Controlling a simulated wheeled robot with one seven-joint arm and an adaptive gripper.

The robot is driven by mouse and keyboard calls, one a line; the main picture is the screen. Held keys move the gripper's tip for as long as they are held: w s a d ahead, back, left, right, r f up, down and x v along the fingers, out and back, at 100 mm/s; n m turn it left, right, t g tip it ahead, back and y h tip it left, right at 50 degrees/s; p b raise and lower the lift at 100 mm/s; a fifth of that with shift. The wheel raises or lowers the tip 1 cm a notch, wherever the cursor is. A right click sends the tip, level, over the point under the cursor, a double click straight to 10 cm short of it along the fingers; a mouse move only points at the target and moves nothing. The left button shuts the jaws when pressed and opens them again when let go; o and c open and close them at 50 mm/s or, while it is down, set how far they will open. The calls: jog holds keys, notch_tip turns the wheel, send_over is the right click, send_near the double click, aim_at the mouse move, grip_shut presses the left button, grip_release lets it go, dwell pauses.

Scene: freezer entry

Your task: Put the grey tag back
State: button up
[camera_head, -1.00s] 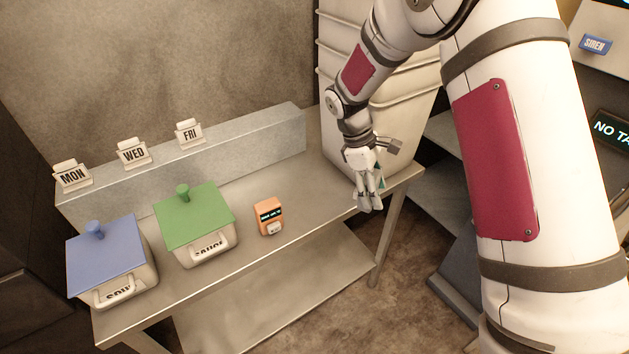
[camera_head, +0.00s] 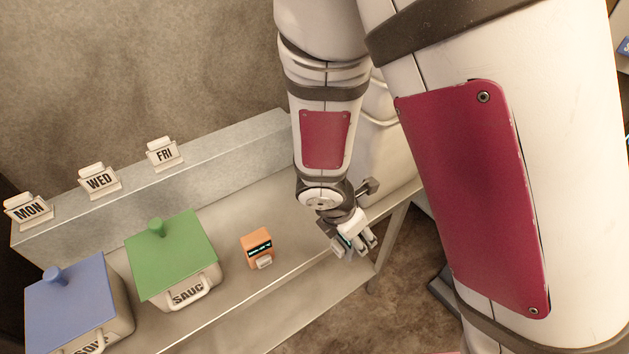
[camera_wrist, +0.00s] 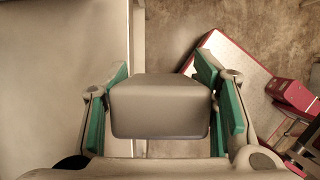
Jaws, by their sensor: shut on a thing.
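My gripper (camera_head: 352,249) is over the right end of the steel table, near its front edge. In the wrist view its green finger pads stand on both sides of the grey tag (camera_wrist: 160,105), a plain grey block with rounded edges, and are shut on it. In the head view I cannot make out the tag clearly among the fingers.
The steel table (camera_head: 225,310) bears a blue-lidded soup tub (camera_head: 75,300), a green-lidded sauce tub (camera_head: 170,255) and an orange device (camera_head: 258,248). MON (camera_head: 30,210), WED (camera_head: 99,181) and FRI (camera_head: 164,154) cards stand on the back ledge (camera_head: 230,150). Table surface right of the device is clear.

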jog(key=w+a, duration=0.2)
jog(key=w, duration=0.1)
jog(key=w+a+f, duration=0.1)
jog(key=w+a, duration=0.2)
jog(key=w, duration=0.1)
jog(key=w+a, duration=0.2)
jog(key=w, duration=0.1)
jog(key=shift+w+a+f+p, duration=0.15)
jog(key=shift+w+a+p, duration=0.05)
jog(key=shift+p, duration=0.15)
jog(key=shift+f+p, duration=0.5)
jog(key=shift+f, duration=1.2)
jog(key=shift+f, duration=0.15)
jog(key=o, duration=1.3)
